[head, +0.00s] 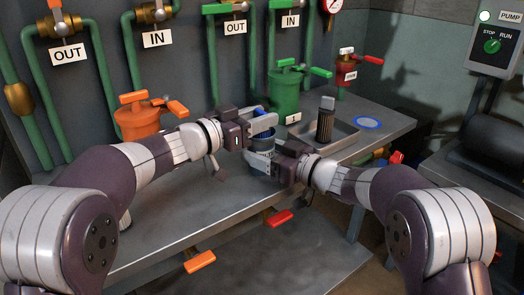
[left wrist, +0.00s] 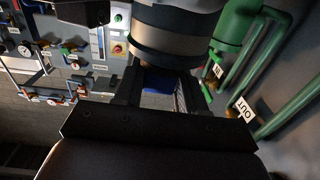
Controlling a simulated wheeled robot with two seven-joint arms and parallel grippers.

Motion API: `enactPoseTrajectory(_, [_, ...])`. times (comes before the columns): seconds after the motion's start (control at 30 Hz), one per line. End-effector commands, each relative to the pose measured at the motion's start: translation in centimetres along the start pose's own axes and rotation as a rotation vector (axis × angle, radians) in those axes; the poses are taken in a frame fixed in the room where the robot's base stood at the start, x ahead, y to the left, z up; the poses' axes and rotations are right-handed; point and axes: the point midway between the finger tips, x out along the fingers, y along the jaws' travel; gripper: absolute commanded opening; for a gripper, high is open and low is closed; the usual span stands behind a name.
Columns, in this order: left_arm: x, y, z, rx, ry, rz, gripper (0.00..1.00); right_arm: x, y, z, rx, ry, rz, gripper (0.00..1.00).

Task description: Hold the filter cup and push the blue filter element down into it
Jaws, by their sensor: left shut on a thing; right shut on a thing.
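The blue filter element (head: 263,124) is upright in the head view, above the grey filter cup (head: 258,164). Its lower end is at the cup's mouth; I cannot tell how far inside it is. My left gripper (head: 259,120) is shut on the element from the left. My right gripper (head: 272,160) is shut on the cup from the right and hides part of it. The cup is held above the bench. In the left wrist view a blue patch shows between the dark fingers, partly hidden.
A dark pleated cartridge (head: 325,124) stands on a grey tray (head: 345,137) at the right. A blue ring (head: 367,122) lies beyond it. An orange housing (head: 137,121) and a green housing (head: 286,92) stand at the back. The bench (head: 175,215) is clear at front left.

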Motion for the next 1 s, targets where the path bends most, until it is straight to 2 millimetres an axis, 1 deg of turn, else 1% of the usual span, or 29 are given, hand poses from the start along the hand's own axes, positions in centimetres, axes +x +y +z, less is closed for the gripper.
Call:
enactPoseTrajectory(0.2, [0.0,0.0,0.9,0.0,0.001,-0.001,0.0,0.0,0.0,0.0,0.0,0.0,0.0,0.34])
enactPoseTrajectory(0.47, [0.0,0.0,1.1,0.001,0.001,-0.001,0.0,0.0,0.0,0.0,0.0,0.0,0.0,0.34])
enactPoseTrajectory(0.5, [0.0,0.0,1.1,0.001,0.001,-0.001,0.5,0.0,0.0,0.0,0.0,0.0,0.0,0.34])
enactPoseTrajectory(0.57, [0.0,0.0,1.1,0.001,0.001,-0.001,0.69,0.0,0.0,0.0,0.0,0.0,0.0,0.34])
enactPoseTrajectory(0.87, [0.0,0.0,0.9,0.001,0.001,0.0,0.7,0.0,0.0,0.0,0.0,0.0,0.0,0.34])
enactPoseTrajectory(0.97, [0.0,0.0,-0.4,0.003,0.002,0.0,0.7,0.0,0.0,0.0,0.0,0.0,0.0,0.34])
enactPoseTrajectory(1.0, [0.0,0.0,-1.3,0.005,0.003,-0.001,0.7,0.0,0.0,0.0,0.0,0.0,0.0,0.34])
